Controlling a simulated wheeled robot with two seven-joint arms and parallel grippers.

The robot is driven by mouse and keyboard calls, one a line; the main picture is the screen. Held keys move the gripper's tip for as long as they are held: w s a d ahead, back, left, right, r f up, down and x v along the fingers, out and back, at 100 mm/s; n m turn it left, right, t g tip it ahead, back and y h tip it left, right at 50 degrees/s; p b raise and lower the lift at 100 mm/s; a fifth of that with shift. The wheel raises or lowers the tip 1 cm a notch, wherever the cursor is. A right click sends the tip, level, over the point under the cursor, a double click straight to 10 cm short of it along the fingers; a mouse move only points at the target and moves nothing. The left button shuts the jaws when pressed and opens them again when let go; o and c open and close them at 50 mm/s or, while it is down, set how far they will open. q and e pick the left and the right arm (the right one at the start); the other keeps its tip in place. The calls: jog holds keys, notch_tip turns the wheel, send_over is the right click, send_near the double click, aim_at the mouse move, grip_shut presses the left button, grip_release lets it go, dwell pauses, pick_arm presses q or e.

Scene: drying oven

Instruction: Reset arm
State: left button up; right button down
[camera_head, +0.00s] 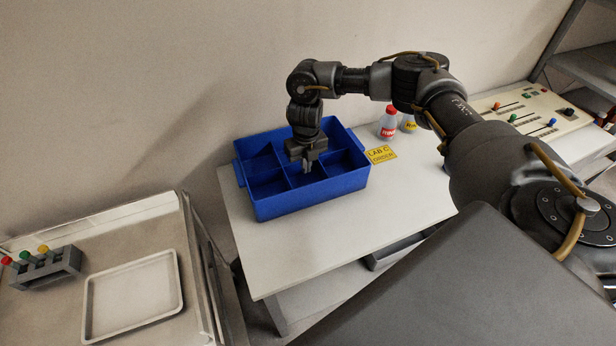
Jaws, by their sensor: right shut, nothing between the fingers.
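My right arm comes in from the right and bends down over the blue divided box (312,200) on the white table. My right gripper (307,168) points down over the box's compartments, shut and empty. From this angle I cannot tell whether its fingertips are inside a compartment or just above it. My left gripper is not in view.
Two bottles, one with a red cap (388,124), and a yellow label card (381,154) are right of the box. A control panel (530,108) stands further right. At left are a white tray (133,296) and a rack (48,268) with coloured caps. The white table (400,205) is bare in front.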

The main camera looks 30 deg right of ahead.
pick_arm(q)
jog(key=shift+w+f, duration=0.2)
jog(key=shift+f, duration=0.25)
pick_arm(e)
notch_tip(320, 180, up, 3)
jog(key=shift+r, duration=0.1)
jog(key=shift+w+a, duration=0.1)
